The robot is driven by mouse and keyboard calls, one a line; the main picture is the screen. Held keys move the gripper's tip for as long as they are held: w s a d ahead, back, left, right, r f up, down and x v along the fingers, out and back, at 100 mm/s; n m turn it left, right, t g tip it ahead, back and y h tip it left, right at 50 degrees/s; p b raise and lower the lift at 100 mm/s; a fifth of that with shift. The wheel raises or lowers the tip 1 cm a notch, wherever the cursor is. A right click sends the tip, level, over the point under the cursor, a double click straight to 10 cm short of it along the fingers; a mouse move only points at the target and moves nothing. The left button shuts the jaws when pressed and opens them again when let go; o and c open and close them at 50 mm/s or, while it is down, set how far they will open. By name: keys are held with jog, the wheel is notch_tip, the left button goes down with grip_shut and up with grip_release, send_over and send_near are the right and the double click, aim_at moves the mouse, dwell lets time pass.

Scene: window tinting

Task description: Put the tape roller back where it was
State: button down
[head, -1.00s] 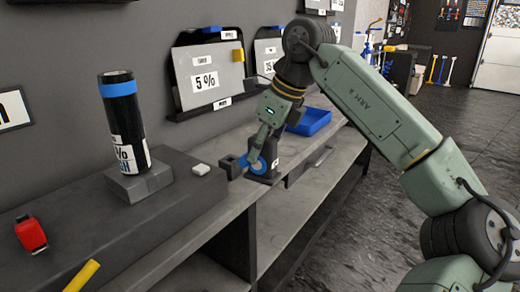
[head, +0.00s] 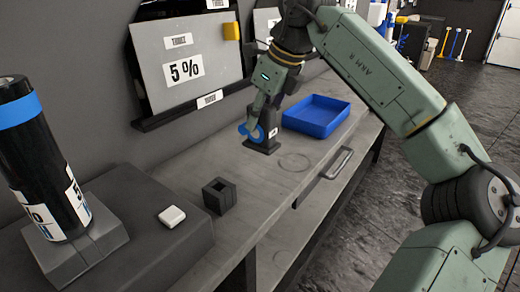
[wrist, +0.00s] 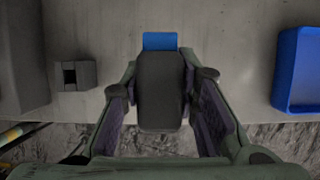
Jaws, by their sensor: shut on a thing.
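The tape roller (head: 266,136) has a dark block-like body and a blue round part. In the wrist view its dark body (wrist: 160,92) fills the space between my fingers, with a blue end at the top. My gripper (wrist: 160,80) is shut on it. In the head view my gripper (head: 262,108) comes down onto the roller from above. The roller is upright at the bench top, between a small dark square holder and a blue tray. I cannot tell whether its base touches the bench.
The small dark holder (head: 220,196) stands on the bench (head: 240,170), open at the top. The blue tray (head: 317,117) is to the right. A faint ring outline (head: 293,162) marks the bench front. A white block (head: 172,215) and a film roll (head: 40,165) are at left.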

aim_at(259, 142)
jog(key=shift+f, duration=3.3)
jog(key=shift+f, duration=0.1)
jog(key=shift+f, duration=0.2)
jog(key=c, duration=1.2)
grip_release()
jog(key=shift+r, duration=0.1)
jog(key=shift+c, duration=0.2)
jog(key=shift+r, duration=0.3)
jog(key=v, duration=1.1)
jog(key=shift+s+d+r, duration=0.1)
jog(key=shift+d+r, duration=0.05)
jog(key=shift+r, duration=0.2)
